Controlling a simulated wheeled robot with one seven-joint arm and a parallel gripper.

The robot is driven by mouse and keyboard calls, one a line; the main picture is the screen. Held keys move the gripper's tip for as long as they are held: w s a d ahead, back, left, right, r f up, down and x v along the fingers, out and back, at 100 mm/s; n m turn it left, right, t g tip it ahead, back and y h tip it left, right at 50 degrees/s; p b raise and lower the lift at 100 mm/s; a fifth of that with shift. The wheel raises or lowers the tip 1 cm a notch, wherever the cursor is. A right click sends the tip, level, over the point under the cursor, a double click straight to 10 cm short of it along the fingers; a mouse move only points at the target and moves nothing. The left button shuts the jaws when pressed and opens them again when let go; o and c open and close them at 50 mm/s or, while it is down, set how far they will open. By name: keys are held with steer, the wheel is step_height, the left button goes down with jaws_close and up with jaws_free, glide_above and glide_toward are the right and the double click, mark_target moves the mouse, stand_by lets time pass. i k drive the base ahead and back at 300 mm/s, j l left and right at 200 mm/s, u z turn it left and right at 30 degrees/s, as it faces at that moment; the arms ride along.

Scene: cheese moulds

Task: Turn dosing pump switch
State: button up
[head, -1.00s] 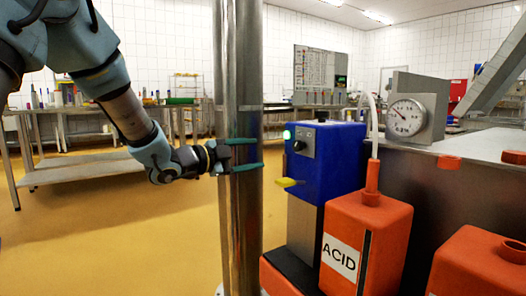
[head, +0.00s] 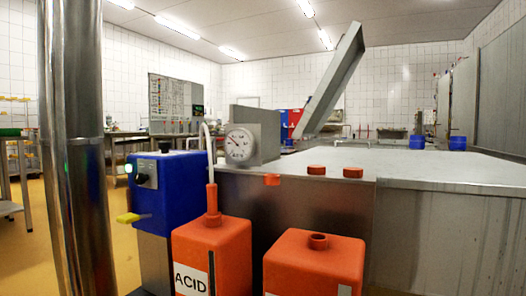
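The blue dosing pump (head: 173,193) stands on a grey pedestal at the left, just right of a steel column. Its dark rotary switch (head: 142,179) is on the front face, beside a lit green lamp (head: 128,169). A yellow tab (head: 128,218) sticks out low on that face. A pale hose runs from the orange acid canister (head: 212,257) up past the pump. My gripper is not in view now, so its distance from the switch cannot be told.
A steel column (head: 78,150) rises at the left, close to the pump. A second orange canister (head: 313,266) stands at the front centre. A steel tank (head: 420,170) fills the right, with a pressure gauge (head: 239,144) at its corner. Yellow floor shows at far left.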

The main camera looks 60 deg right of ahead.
mark_target(140, 179)
steer(key=z, duration=1.7)
